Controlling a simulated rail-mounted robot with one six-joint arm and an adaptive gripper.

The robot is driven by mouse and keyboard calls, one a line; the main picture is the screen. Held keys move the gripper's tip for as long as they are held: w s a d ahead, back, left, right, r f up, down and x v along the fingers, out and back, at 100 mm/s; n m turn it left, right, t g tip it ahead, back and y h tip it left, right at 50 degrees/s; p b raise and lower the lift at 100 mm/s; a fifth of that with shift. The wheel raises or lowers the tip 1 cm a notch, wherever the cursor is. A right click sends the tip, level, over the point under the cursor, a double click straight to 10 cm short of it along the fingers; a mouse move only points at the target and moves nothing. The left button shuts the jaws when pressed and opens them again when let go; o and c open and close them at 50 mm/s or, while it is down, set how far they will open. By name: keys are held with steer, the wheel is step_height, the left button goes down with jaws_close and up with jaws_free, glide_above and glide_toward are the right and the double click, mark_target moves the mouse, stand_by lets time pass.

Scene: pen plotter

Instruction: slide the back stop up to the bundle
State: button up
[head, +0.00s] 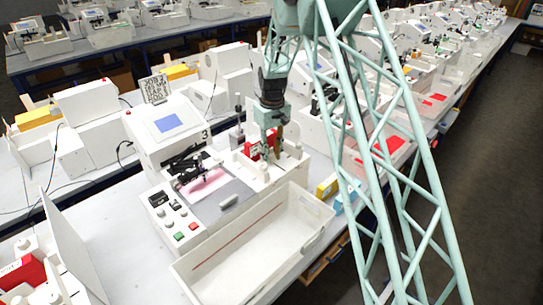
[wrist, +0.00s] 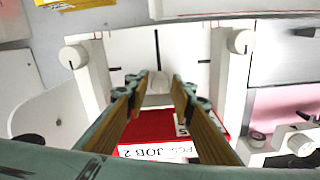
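In the head view my gripper (head: 269,142) points down at the far right of the plotter (head: 168,127). In the wrist view its two fingers (wrist: 162,84) are parted, with a small pale grey tab (wrist: 158,88) between the tips. The tab may belong to the back stop; I cannot tell whether the fingers press on it. The red bundle (wrist: 118,136), with a white label reading "JOB 2", lies below the tab and partly behind the fingers. The bundle also shows as a red patch in the head view (head: 249,150), partly hidden by my gripper.
White posts with round knobs stand left (wrist: 73,57) and right (wrist: 240,41) of the fingers. A white plate with black lines (wrist: 125,50) lies beyond the tips. The pen carriage (head: 188,168) stands beside a pink sheet (head: 205,184). An empty-looking white bin (head: 245,255) sits in front.

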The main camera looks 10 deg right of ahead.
mark_target(272, 155)
steer(key=shift+r, duration=0.1)
step_height(272, 155, up, 12)
stand_by(1.0)
